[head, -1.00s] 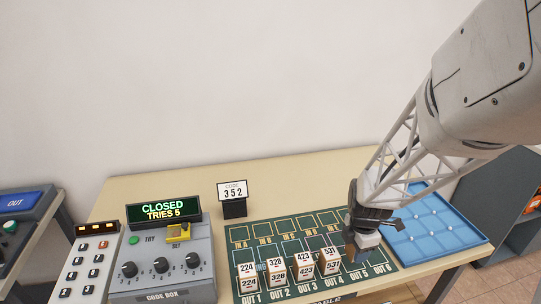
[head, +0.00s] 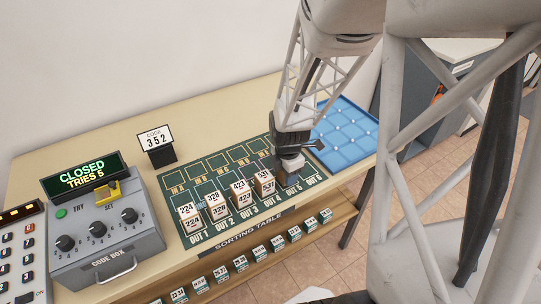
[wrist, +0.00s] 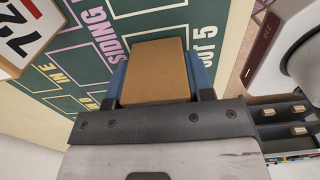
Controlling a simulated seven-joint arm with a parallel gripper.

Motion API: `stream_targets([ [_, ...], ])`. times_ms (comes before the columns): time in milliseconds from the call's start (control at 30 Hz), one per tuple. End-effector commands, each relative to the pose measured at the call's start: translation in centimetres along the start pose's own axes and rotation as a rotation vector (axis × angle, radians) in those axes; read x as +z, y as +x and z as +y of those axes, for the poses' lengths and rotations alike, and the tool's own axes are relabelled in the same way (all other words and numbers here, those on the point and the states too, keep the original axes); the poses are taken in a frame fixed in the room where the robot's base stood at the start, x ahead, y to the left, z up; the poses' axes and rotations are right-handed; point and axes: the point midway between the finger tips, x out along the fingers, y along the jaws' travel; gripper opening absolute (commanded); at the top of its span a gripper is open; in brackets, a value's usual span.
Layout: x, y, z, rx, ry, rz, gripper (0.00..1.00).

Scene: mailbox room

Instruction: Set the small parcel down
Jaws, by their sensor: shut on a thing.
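My gripper (head: 287,178) is low over the OUT 5 end of the green sorting mat (head: 205,178) in the head view. In the wrist view its two blue fingers are shut on the sides of a small plain brown parcel (wrist: 153,72). The printed OUT 5 mark shows just right of the parcel there. The head view shows little of the held parcel behind the gripper. I cannot tell whether its underside touches the mat.
Several numbered parcels stand in a row left of my gripper; the 537 parcel (head: 265,182) is closest. A blue padded tray (head: 345,130) lies to the right. The code box (head: 105,225) reads CLOSED, TRIES 5. A code sign (head: 156,143) shows 352. Labelled slots line the table front.

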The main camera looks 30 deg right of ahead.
Motion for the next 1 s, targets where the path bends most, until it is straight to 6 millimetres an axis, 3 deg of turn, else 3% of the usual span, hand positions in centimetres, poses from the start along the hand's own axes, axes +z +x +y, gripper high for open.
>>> stream_targets([
  [367, 0.0, 0.26, 0.02, 0.0, 0.0, 0.0, 0.22],
  [400, 0.0, 0.31, 0.01, 0.001, 0.0, 0.0, 0.49],
  [567, 0.0, 0.28, 0.01, 0.001, 0.0, 0.0, 0.73],
  [1000, 0.0, -0.18, 0.01, 0.001, 0.0, 0.0, 0.73],
])
